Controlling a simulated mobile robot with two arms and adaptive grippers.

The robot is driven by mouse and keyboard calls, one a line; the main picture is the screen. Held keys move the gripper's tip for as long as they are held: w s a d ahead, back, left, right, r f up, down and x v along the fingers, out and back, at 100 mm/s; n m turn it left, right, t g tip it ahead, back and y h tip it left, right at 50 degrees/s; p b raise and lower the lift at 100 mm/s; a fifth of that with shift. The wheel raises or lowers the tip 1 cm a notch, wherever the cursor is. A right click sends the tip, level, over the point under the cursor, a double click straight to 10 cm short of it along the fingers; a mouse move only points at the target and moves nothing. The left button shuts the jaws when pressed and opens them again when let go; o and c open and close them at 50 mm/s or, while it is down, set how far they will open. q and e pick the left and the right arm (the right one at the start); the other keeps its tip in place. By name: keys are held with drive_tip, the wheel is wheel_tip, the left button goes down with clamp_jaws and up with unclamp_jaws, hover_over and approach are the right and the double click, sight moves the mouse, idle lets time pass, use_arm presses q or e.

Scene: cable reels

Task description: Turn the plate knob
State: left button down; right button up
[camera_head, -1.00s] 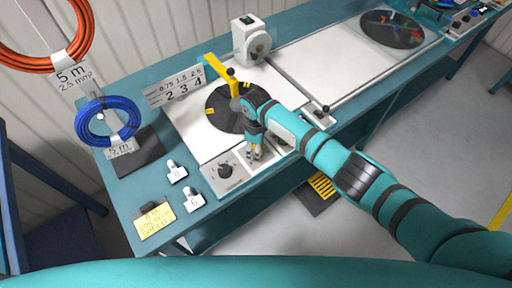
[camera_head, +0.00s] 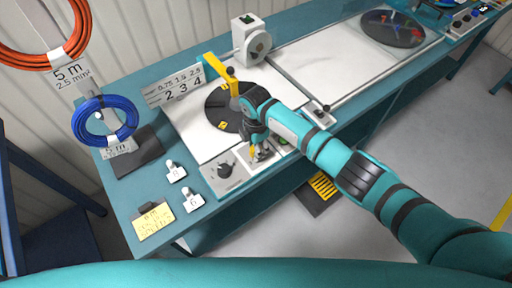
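A round black knob (camera_head: 225,171) sits on a pale control panel at the front edge of the bench, below a dark round plate (camera_head: 219,104). My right arm comes in from the right, and its gripper (camera_head: 262,153) points down over the panel, to the right of the black knob and apart from it. The gripper is too small and dark to tell whether its fingers are open or shut, or touch something below them. It covers part of the panel there. A green button (camera_head: 283,142) shows beside it. My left gripper is not in view.
A yellow arm (camera_head: 220,72) reaches over the plate. Two small tagged pieces (camera_head: 177,170) (camera_head: 193,200) and a yellow note (camera_head: 153,220) lie at the left of the bench. Blue (camera_head: 105,120) and orange (camera_head: 45,40) cable coils hang on the left.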

drive_tip(key=shift+w+a+r+n, duration=0.1)
drive_tip(key=shift+r+n, duration=0.05)
drive_tip(key=shift+n, duration=0.25)
